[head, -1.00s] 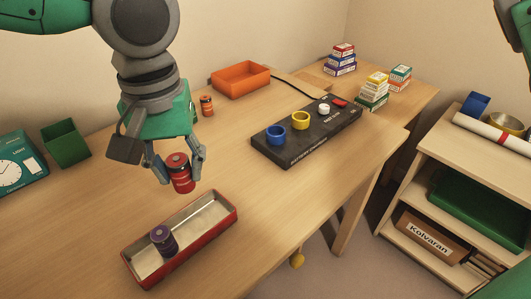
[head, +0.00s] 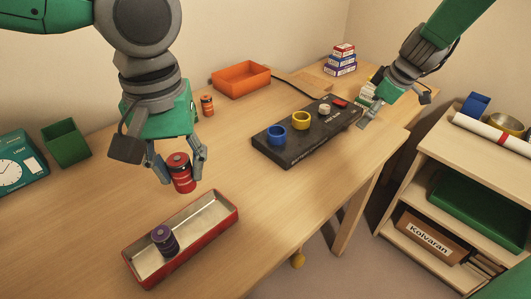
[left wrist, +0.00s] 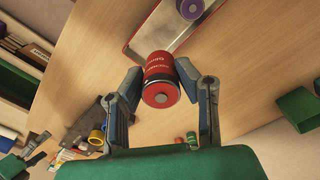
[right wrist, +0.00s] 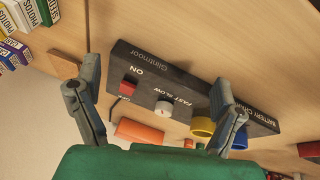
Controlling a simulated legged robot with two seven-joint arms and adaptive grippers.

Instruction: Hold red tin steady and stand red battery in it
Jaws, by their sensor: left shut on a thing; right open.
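The red battery (head: 181,173) is upright between the fingers of my left gripper (head: 178,174), which is shut on it above the desk, just behind the red tin. It also shows in the left wrist view (left wrist: 160,80). The red tin (head: 213,213) is a long, shallow, open tray on the desk. A purple battery (head: 164,241) stands in its near-left end; it shows at the top of the left wrist view (left wrist: 190,8). My right gripper (head: 392,113) is open and empty above the far right end of the black battery charger, apart from the tin.
The black charger (head: 285,153) has blue and yellow cups, a white knob and a red switch. An orange battery (head: 207,106) and orange tray (head: 241,79) stand behind. A green box (head: 66,143) is left. Bare desk lies between tin and charger.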

